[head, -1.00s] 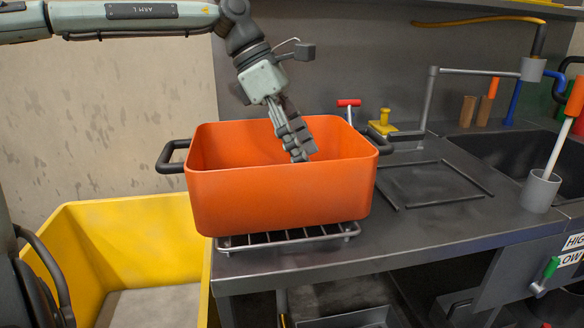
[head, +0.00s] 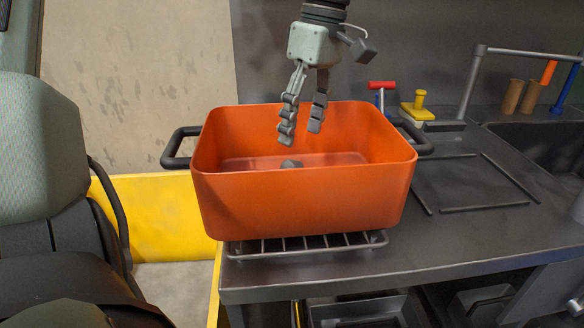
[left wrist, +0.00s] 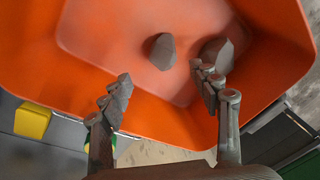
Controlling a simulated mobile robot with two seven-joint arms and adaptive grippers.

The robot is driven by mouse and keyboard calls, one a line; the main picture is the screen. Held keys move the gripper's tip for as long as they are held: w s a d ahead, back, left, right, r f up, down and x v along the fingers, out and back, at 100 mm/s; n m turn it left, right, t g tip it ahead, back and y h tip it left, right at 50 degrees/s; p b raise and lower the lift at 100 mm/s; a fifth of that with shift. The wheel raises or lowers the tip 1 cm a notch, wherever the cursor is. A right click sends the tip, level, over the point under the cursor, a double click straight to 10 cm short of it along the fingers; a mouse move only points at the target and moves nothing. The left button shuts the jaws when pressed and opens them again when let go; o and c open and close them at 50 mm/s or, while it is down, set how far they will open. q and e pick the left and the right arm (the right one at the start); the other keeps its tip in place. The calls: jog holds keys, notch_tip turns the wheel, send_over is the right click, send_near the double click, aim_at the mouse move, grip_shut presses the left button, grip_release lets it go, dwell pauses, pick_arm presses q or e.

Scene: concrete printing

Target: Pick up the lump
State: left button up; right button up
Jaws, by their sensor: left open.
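An orange tub (head: 300,202) with dark side handles stands on a wire rack. A small grey lump (head: 291,164) lies on its floor, partly hidden by the front wall. In the left wrist view the lump (left wrist: 162,52) is fully visible on the orange floor. A second grey shape (left wrist: 218,50) sits to its right, partly behind a finger; I cannot tell whether it is another lump. My left gripper (head: 302,130) is open and empty, pointing down over the tub, with its fingertips above the lump and apart from it. My right gripper is not in view.
The tub's walls surround the gripper's lower space. The wire rack (head: 305,246) rests on the dark counter (head: 460,225). A yellow bin (head: 150,220) stands at the left. A red-handled tool (head: 382,88) and a yellow block (head: 418,110) stand behind the tub.

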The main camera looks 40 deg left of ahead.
aim_at(296, 162)
pick_arm(q)
jog(key=f, duration=0.2)
jog(key=s+f, duration=0.1)
jog(key=f, duration=0.3)
jog(key=shift+s+f+p, duration=0.3)
jog(key=c, duration=1.4)
